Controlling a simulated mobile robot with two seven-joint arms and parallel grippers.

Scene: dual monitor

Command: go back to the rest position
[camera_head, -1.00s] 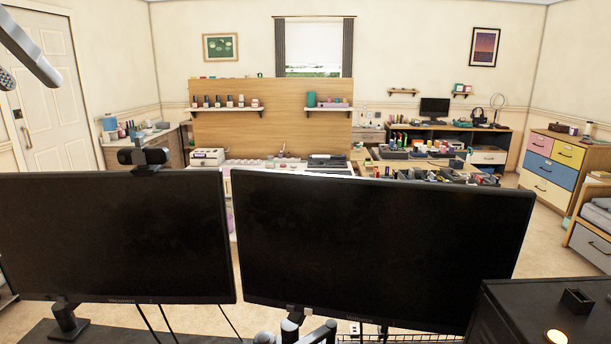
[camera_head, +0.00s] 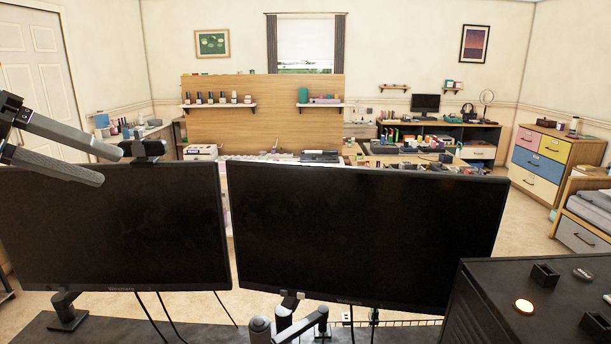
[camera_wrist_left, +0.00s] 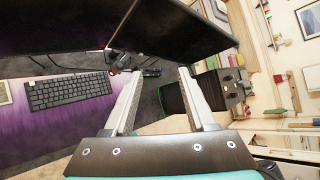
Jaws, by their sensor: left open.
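My left gripper (camera_head: 112,167) reaches in from the left edge of the head view, in front of the upper part of the left monitor (camera_head: 110,235). Its two grey fingers are spread apart with nothing between them. In the left wrist view, my left gripper (camera_wrist_left: 160,72) also has its fingers apart and empty, with a dark monitor (camera_wrist_left: 178,28) beyond them. The right monitor (camera_head: 360,235) stands beside the left one, its screen dark. My right gripper does not show in either view.
A webcam (camera_head: 142,148) sits on top of the left monitor. A black cabinet (camera_head: 545,300) stands at the lower right with small items on it. A keyboard (camera_wrist_left: 70,90) lies on the desk in the left wrist view. Shelves and drawers line the far walls.

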